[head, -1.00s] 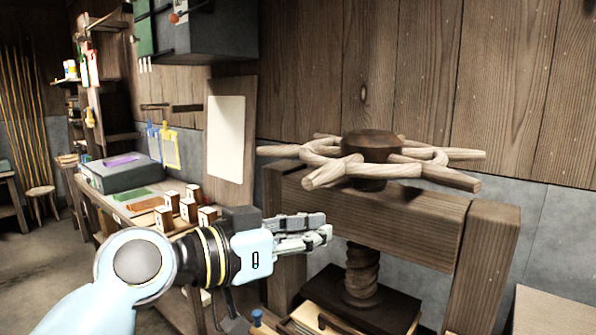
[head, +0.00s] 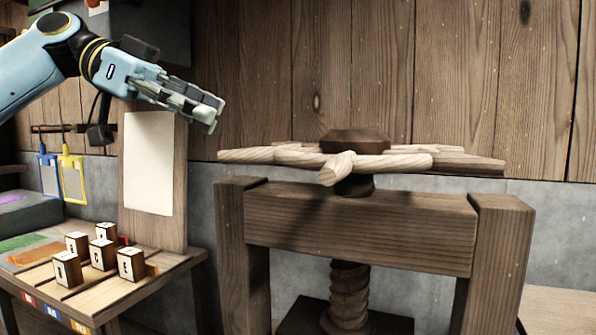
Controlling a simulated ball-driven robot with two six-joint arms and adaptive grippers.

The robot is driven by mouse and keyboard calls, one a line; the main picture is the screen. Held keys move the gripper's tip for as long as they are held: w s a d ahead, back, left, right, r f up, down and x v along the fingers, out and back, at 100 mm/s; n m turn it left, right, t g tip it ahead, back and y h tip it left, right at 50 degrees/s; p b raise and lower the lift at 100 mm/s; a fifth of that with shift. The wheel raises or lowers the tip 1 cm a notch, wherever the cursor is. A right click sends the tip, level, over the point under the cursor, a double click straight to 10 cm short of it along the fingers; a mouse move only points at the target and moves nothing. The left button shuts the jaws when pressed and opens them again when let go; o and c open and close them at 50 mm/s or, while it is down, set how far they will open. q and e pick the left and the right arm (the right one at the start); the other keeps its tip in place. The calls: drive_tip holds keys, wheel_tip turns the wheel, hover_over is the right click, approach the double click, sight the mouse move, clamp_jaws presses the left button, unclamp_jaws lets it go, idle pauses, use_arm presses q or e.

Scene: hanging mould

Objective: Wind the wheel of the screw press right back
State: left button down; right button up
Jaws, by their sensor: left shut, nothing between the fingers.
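The screw press (head: 358,232) stands at the centre right, a heavy wooden frame of two posts and a crossbeam. Its wooden wheel (head: 356,140) lies flat above the beam, with a dark hub and several rounded spokes; one spoke points toward me. The threaded wooden screw (head: 349,290) shows below the beam. My left gripper (head: 212,112) is shut and empty, up and to the left of the wheel, above the wheel's level and apart from it. My right gripper is not in view.
At the left a wooden bench (head: 140,290) holds several small numbered blocks (head: 102,254) and an upright board with a pale sheet (head: 149,163). Blue and yellow tags (head: 72,178) hang behind. A plank wall (head: 380,70) stands behind the press. The space above the wheel is clear.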

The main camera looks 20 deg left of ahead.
use_arm(q)
drive_tip(key=p+x, duration=0.4)
drive_tip(key=x, duration=0.9)
drive_tip(key=shift+w+d+f, duration=0.15)
drive_tip(key=shift+d+f, duration=0.1)
